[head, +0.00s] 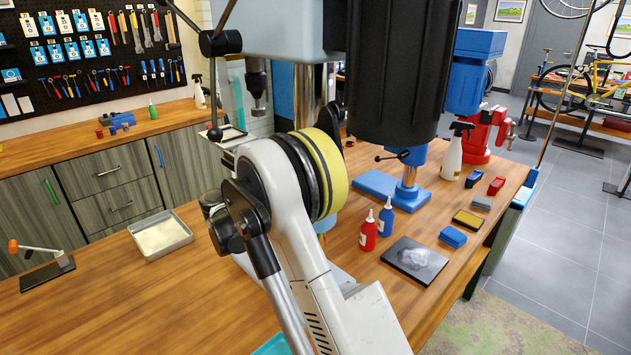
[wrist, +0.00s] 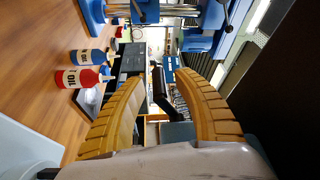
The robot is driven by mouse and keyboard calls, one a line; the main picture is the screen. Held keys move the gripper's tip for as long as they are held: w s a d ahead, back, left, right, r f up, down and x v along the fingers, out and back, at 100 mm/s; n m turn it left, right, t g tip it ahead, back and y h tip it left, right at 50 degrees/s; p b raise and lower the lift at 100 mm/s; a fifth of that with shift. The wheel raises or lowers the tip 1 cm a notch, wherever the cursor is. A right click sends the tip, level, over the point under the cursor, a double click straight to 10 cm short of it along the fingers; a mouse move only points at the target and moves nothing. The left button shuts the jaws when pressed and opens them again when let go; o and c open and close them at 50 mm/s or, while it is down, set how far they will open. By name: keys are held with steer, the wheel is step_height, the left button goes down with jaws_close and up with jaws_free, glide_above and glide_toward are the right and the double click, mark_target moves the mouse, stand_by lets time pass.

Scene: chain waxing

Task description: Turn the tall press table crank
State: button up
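The tall press stands in the middle of the head view, with a grey-blue head (head: 285,28), a black motor housing (head: 395,75), a chuck (head: 257,88) and a steel column (head: 308,95). Black ball-ended feed levers (head: 220,43) are on its left. My white arm covers its lower part, and I cannot clearly make out the table crank in the head view. In the wrist view, my gripper (wrist: 145,82) is open, its tan ribbed fingers apart. A dark bar-like part (wrist: 160,82) shows between the fingers; I cannot tell whether it is the crank or touches them.
Red (head: 368,235) and blue (head: 387,217) bottles stand right of my arm, near a dark plate (head: 414,260). A smaller blue press (head: 408,190) and a white spray bottle (head: 454,155) are behind.

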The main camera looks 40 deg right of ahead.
steer(key=shift+w+a, duration=0.1)
steer(key=v, duration=1.2)
